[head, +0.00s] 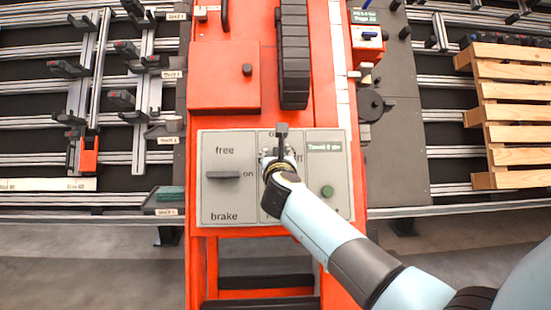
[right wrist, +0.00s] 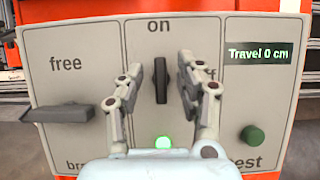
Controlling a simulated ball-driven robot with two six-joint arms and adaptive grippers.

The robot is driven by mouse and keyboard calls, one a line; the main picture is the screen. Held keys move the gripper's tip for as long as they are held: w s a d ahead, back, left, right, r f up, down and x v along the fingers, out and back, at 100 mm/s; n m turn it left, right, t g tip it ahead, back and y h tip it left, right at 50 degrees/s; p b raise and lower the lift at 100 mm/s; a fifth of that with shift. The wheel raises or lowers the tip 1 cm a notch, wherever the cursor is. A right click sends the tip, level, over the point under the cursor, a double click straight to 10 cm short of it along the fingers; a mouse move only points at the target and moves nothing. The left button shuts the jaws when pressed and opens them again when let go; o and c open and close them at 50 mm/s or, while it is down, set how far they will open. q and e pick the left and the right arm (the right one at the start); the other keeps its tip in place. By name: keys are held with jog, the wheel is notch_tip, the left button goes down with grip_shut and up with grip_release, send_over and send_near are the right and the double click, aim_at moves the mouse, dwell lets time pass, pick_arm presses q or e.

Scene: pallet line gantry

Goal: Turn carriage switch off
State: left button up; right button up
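The carriage switch is a black upright handle (right wrist: 161,80) in the middle section of a grey panel (right wrist: 88,30). It points up toward the "on" label; an "off" label to its right is partly hidden by a finger. In the head view the handle (head: 282,130) shows just above my right gripper (head: 279,155). My right gripper (right wrist: 160,68) is open, one finger on each side of the handle, with visible gaps. Whether the fingertips reach as deep as the handle is hard to tell. A green light (right wrist: 163,142) glows below the handle. My left gripper is not in view.
Left of the switch is a dark free/brake lever (right wrist: 58,113), lying horizontal. At right are a green display (right wrist: 257,52) reading "Travel 0 cm" and a green button (right wrist: 252,136). The panel sits on an orange gantry (head: 225,75). A wooden pallet (head: 508,100) lies at right.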

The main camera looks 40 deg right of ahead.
jog(key=shift+x, duration=0.9)
grip_shut()
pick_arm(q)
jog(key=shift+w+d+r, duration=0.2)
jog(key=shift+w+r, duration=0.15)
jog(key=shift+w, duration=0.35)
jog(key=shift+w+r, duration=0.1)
